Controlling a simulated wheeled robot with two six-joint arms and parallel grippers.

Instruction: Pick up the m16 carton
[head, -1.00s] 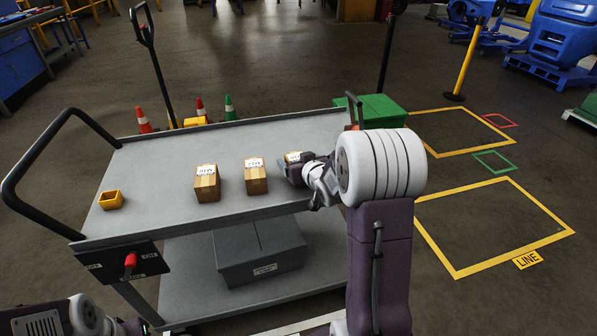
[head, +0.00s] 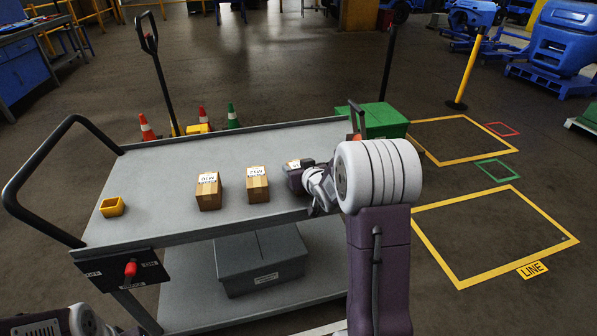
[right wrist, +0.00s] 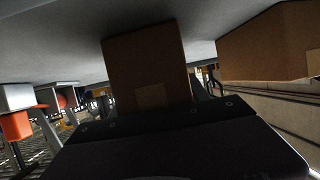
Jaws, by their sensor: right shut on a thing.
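Three small brown cartons with white labels stand in a row on the grey trolley's top deck (head: 160,195): a left carton (head: 209,199), a middle carton (head: 258,190) and a right carton (head: 293,163). The label print is too small to read surely, so I cannot tell which is m16. My right gripper (head: 297,178) is shut on the right carton, which it mostly hides in the head view. In the right wrist view, this carton (right wrist: 148,65) stands between the fingers against the grey deck; I cannot tell whether it touches. My left gripper is out of view.
A yellow open bin (head: 112,207) sits at the deck's left end. A grey box (head: 262,262) is on the lower shelf. Another carton (right wrist: 270,45) shows close by in the right wrist view. A green crate (head: 383,120) and cones stand behind the trolley.

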